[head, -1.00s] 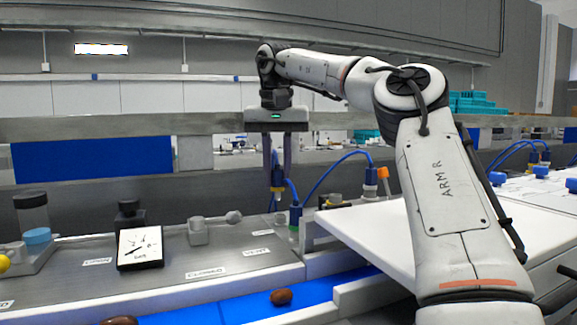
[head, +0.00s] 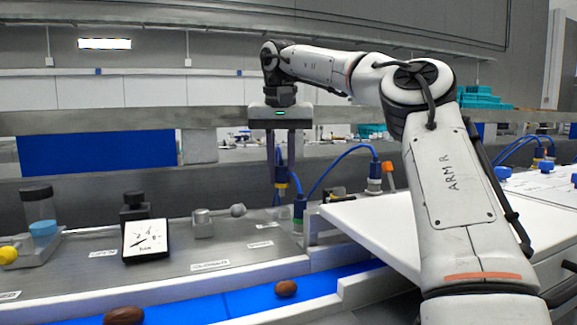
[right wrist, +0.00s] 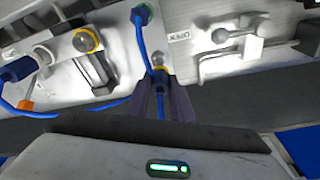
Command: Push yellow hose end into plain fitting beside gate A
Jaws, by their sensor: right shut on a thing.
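My right gripper (head: 282,184) reaches down over the far right end of the grey bench. It is shut on the yellow hose end (head: 281,190), whose blue hose loops behind it. My left gripper is out of view.
A white panel (head: 345,215) lies to the right under my right arm. Another blue hose connector (head: 374,182) and an orange knob (head: 388,172) stand behind it. A dial (head: 145,240) stands on the bench. Dates (head: 286,288) lie on the blue belt in front.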

